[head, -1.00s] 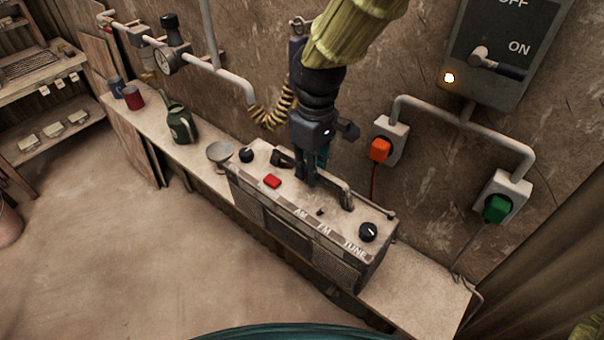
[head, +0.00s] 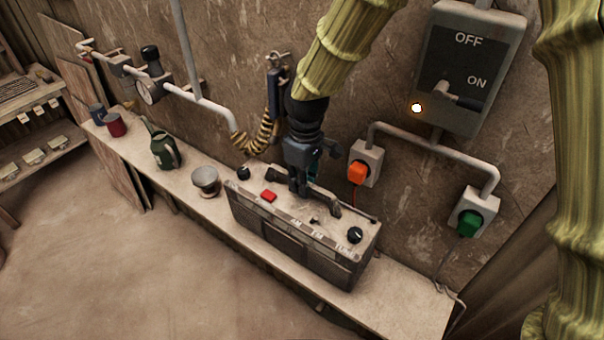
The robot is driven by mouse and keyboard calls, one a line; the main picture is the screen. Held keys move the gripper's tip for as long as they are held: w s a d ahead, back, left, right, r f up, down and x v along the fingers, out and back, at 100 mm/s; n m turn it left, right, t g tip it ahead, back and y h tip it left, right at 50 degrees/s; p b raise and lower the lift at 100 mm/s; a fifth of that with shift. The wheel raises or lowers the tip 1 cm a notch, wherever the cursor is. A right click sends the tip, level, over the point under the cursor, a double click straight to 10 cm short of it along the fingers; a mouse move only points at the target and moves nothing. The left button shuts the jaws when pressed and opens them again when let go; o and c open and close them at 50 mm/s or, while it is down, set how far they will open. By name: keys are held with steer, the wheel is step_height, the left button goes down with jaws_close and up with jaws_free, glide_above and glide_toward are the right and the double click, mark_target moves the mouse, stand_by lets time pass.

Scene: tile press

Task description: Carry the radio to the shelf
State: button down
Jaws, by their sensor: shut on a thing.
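The radio (head: 310,250) is a worn grey box with a red button, black knobs and a handle on top. It is at the bench along the wall, its long front facing the room. I cannot tell whether its base touches the bench top. My gripper (head: 300,190) comes down from above and is shut on the radio's handle (head: 328,199); the fingertips are partly hidden. A shelf unit (head: 72,148) with tags and small items on its boards stands at the far left.
The bench (head: 410,300) also bears a grey bowl (head: 205,181), a green can (head: 164,151), a red mug (head: 115,125) and a blue mug (head: 97,114). Orange (head: 357,173) and green (head: 468,225) plugs, a switch box (head: 470,65) and pipes are on the wall. The floor (head: 110,265) in front is open.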

steer(key=shift+w+f, duration=0.1)
steer(key=shift+f, duration=0.45)
steer(key=c, duration=1.4)
jaws_free()
steer(key=shift+c, duration=0.2)
step_height(320, 180, up, 12)
steer(key=b, duration=0.4)
steer(key=shift+w+d+b, duration=0.25)
steer(key=shift+b, duration=0.05)
steer(key=shift+f, duration=0.1)
